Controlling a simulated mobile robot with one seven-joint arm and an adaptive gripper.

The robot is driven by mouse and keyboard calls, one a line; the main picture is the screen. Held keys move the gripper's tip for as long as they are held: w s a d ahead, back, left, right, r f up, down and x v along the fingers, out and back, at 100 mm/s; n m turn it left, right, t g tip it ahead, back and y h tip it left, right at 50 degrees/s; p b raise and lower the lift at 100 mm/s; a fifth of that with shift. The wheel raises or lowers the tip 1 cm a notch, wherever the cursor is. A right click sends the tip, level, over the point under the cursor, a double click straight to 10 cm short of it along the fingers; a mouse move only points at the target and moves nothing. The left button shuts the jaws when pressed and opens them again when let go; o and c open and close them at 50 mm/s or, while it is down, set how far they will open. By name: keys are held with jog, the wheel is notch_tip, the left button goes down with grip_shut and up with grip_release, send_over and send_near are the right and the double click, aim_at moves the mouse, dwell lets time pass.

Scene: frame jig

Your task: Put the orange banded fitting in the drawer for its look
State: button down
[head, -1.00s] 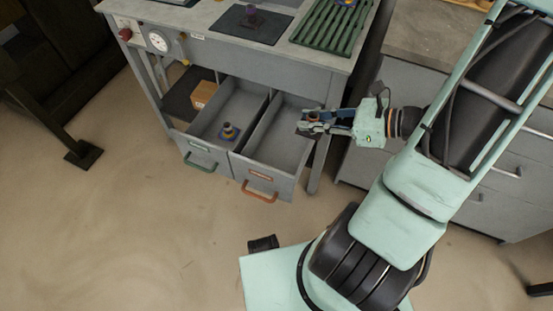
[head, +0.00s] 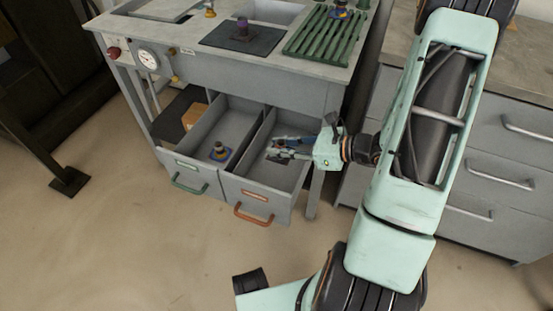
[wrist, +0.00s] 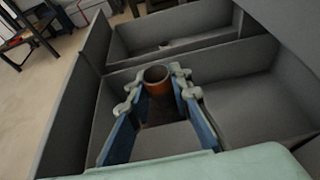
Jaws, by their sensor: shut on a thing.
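The orange banded fitting (wrist: 157,80) shows in the wrist view as an orange-brown open-topped cylinder between my fingertips. My gripper (head: 277,149) is shut on it. In the head view my gripper reaches in from the right, inside or just over the open right-hand drawer (head: 233,188), which has an orange handle (head: 253,216). The fitting is mostly hidden by the fingers there. I cannot tell whether my fitting touches the drawer floor.
A bench leg (head: 314,190) stands close under my wrist. A grey cabinet (head: 470,170) is at right.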

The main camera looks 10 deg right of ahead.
jog(key=shift+w+a+f, duration=0.3)
jog(key=shift+w+f, duration=0.25)
jog(key=shift+f, duration=0.25)
jog(key=shift+w+f+b, duration=0.15)
jog(key=shift+f+b, duration=1)
jog(key=shift+f, duration=0.5)
jog(key=shift+f, duration=0.1)
jog(key=shift+f+b, duration=0.55)
jog(key=c, duration=1.7)
grip_release()
jog(key=shift+c, duration=0.2)
jog(key=shift+r, duration=0.15)
